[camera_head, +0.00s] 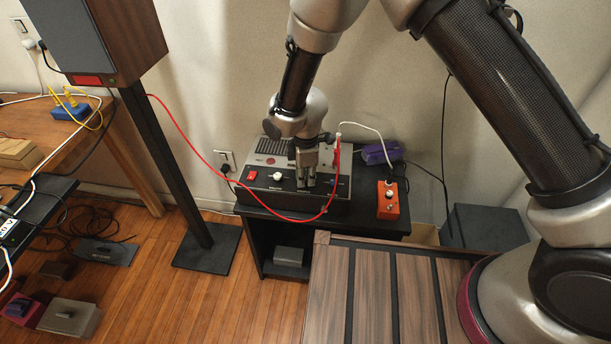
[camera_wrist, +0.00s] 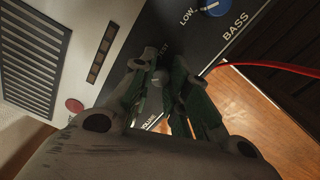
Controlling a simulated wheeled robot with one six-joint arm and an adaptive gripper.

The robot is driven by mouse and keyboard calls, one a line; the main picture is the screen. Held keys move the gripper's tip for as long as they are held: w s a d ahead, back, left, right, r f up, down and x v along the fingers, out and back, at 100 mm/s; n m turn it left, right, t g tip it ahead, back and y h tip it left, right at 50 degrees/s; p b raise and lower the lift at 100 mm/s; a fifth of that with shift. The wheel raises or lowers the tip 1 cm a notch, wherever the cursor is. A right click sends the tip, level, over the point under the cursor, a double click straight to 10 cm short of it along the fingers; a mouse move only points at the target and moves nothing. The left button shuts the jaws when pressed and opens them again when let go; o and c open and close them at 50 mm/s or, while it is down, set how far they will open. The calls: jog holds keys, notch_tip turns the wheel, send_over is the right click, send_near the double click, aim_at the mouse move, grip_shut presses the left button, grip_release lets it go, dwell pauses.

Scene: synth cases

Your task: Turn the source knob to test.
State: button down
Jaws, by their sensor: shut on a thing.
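The amplifier (camera_head: 264,189) stands on a small black stand, with a silver and black front panel. My gripper (camera_head: 306,185) reaches down to the middle of its panel and hides part of it. In the wrist view, my gripper (camera_wrist: 158,92) is shut on a small grey knob (camera_wrist: 155,79), the source knob, beside a partly hidden label ending in "ST". The fingers cover most of the knob, and its pointer direction cannot be told. A blue bass knob (camera_wrist: 213,7) shows at the top, marked "LOW". A "VOLUME" label is partly visible below the fingers.
A red cable (camera_head: 222,180) loops in front of the amplifier. An orange box (camera_head: 388,206) with a knob and a purple object (camera_head: 378,154) sit to its right on the black stand (camera_head: 375,226). A speaker on a post (camera_head: 183,165) stands at left.

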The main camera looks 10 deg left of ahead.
jog(key=m, duration=0.4)
jog(key=shift+m, duration=0.3)
jog(key=m, duration=1)
jog(key=shift+a+m+h, duration=0.1)
jog(key=shift+m+h, duration=0.2)
jog(key=shift+m, duration=2.7)
jog(key=c, duration=1.3)
grip_release()
jog(key=shift+c, duration=0.2)
jog(key=shift+r, duration=0.1)
